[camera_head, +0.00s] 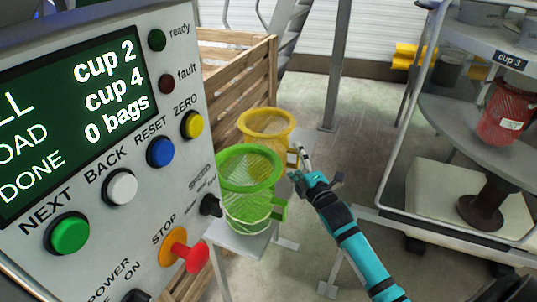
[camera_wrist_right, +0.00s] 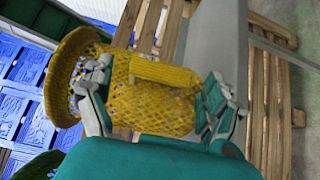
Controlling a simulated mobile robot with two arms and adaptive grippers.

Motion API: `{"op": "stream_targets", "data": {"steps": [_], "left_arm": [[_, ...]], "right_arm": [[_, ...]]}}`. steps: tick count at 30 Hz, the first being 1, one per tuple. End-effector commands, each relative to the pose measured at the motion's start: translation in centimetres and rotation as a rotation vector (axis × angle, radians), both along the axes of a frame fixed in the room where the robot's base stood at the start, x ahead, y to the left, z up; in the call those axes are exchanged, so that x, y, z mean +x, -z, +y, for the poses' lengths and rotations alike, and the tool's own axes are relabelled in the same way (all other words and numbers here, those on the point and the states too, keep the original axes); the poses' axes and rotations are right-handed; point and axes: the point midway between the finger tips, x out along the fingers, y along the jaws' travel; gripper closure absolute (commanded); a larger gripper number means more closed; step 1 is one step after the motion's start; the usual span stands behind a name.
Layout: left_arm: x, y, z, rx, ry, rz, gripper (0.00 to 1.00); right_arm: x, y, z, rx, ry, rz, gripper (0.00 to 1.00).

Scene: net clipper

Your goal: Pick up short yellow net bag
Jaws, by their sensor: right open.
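The yellow net bag (camera_head: 266,123) has a wide round rim and a mesh body with a side handle. It stands upright on a small pale stand (camera_head: 238,246), behind the green one. My right gripper (camera_head: 300,162) is at the yellow bag's right side, by its handle. In the right wrist view the yellow mesh body (camera_wrist_right: 150,104) lies between the two spread fingers of the right gripper (camera_wrist_right: 155,92), one near the rim and one near the bottom. The gripper is open; I cannot tell whether the fingers touch the mesh. My left gripper is out of view.
A green net bag (camera_head: 250,168) stands in front of the yellow one on the same stand. A control panel (camera_head: 120,130) with buttons fills the left. A wooden crate (camera_head: 240,75) is behind. A machine with a red net bag (camera_head: 500,110) stands at right.

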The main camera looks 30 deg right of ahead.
Motion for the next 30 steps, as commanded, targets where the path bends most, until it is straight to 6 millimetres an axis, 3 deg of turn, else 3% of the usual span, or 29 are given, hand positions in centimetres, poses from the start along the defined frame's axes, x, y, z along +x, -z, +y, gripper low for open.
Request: {"op": "stream_targets", "data": {"steps": [8,20,26,30], "left_arm": [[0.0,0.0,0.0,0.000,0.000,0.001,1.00],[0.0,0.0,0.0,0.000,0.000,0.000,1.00],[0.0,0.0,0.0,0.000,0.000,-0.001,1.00],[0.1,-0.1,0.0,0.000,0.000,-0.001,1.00]], "right_arm": [[0.5,0.1,0.0,0.000,0.000,0.000,0.12],[0.4,0.1,0.0,0.000,0.000,0.001,0.62],[0.4,0.0,0.0,0.000,0.000,0.000,0.62],[0.5,-1.2,0.0,0.000,-0.001,-0.003,0.62]]}}
